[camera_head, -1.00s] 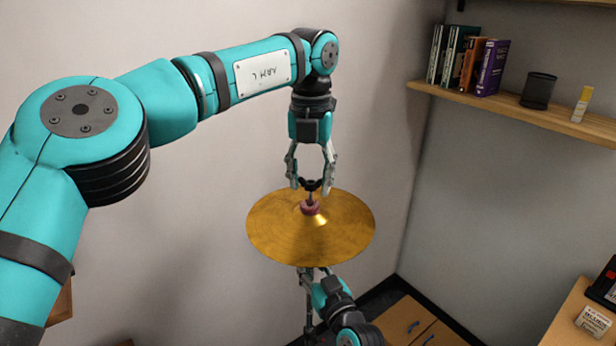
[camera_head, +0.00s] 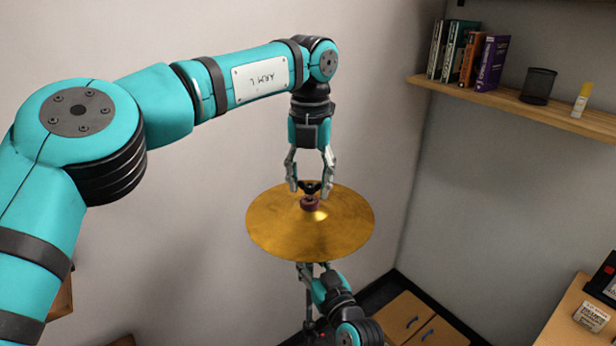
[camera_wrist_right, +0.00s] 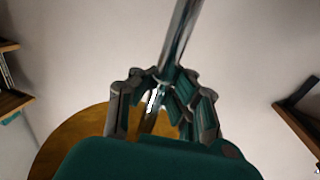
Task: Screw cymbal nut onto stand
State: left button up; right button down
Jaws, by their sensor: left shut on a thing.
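The dark cymbal nut (camera_head: 311,187) is between the fingertips of my left gripper (camera_head: 311,189), which points down and is shut on it. The nut sits at the top of the stand, just above the dark red felt (camera_head: 311,203) at the centre of the gold cymbal (camera_head: 275,225). Whether nut and felt touch, I cannot tell. My right gripper (camera_wrist_right: 161,90) is below the cymbal, its fingers closed around the chrome pole of the stand (camera_wrist_right: 182,35). The pole also shows under the cymbal in the head view (camera_head: 308,303). The thread is hidden.
A wooden shelf (camera_head: 520,107) on the right wall holds several books (camera_head: 468,58), a black cup (camera_head: 538,86) and a yellow-and-white tube (camera_head: 582,100). The space around the cymbal is clear.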

pick_arm(q)
jog(key=shift+f, duration=0.6)
dwell(0.3)
jog(key=m, duration=0.7)
jog(key=shift+a, duration=0.2)
jog(key=m, duration=0.5)
jog(key=shift+w+a, duration=0.2)
jog(key=m, duration=0.4)
jog(key=shift+w+a, duration=0.15)
jog(key=shift+w, duration=0.05)
jog(key=m, duration=0.5)
jog(key=shift+w+a, duration=0.15)
jog(key=shift+w, duration=0.05)
jog(key=m, duration=0.5)
jog(key=shift+w+f, duration=0.1)
jog(key=shift+w, duration=0.1)
jog(key=shift+c, duration=0.4)
jog(key=shift+s+d+f, duration=0.1)
jog(key=shift+s+d, duration=0.05)
jog(key=shift+d, duration=0.15)
jog(key=shift+c, duration=0.2)
